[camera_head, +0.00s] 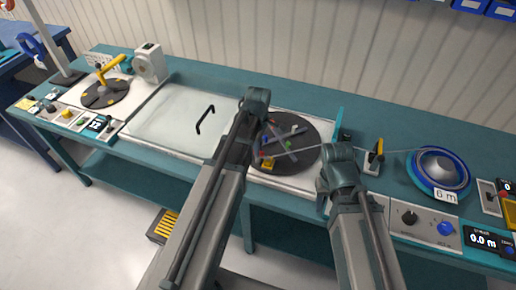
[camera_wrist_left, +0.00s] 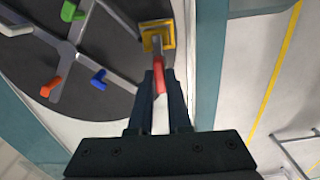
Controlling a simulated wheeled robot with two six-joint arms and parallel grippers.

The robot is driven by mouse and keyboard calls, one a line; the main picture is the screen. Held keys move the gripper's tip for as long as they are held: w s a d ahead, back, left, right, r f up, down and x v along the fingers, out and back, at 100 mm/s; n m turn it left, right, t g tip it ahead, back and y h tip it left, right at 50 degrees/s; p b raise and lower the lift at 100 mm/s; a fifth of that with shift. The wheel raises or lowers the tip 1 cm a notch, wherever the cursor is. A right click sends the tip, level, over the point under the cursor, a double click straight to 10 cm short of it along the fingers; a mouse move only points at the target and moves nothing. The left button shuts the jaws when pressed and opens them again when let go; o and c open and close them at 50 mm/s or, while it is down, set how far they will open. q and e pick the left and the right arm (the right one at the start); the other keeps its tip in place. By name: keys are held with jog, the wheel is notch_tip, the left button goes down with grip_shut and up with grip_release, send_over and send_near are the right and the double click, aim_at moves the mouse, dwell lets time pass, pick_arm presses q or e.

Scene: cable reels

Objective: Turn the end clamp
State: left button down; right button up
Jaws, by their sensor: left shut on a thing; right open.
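The end clamp is a yellow block (camera_wrist_left: 147,38) with a red lever (camera_wrist_left: 160,72), at the edge of a dark round disc (camera_wrist_left: 112,50) in the left wrist view. My left gripper (camera_wrist_left: 159,88) is shut on the red lever, with the yellow block just beyond its fingertips. In the head view the yellow block (camera_head: 267,164) shows at the near-left edge of the disc (camera_head: 308,158), and my left arm hides much of that area. My right gripper (camera_head: 322,196) is open in front of the bench, right of the disc; its fingers are hardly visible.
Grey spokes with green (camera_wrist_left: 68,10), orange (camera_wrist_left: 50,88) and blue (camera_wrist_left: 98,79) pegs lie on the disc. A cable runs right to a blue reel (camera_head: 440,170).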

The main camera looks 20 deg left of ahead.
pick_arm(q)
jog(key=shift+n, duration=0.3)
dwell(0.4)
jog(key=c, duration=0.9)
grip_release()
jog(key=shift+o, duration=0.2)
jog(key=shift+r, duration=0.1)
notch_tip(320, 180, up, 14)
jog(key=p, duration=1.4)
jog(key=shift+f, duration=0.25)
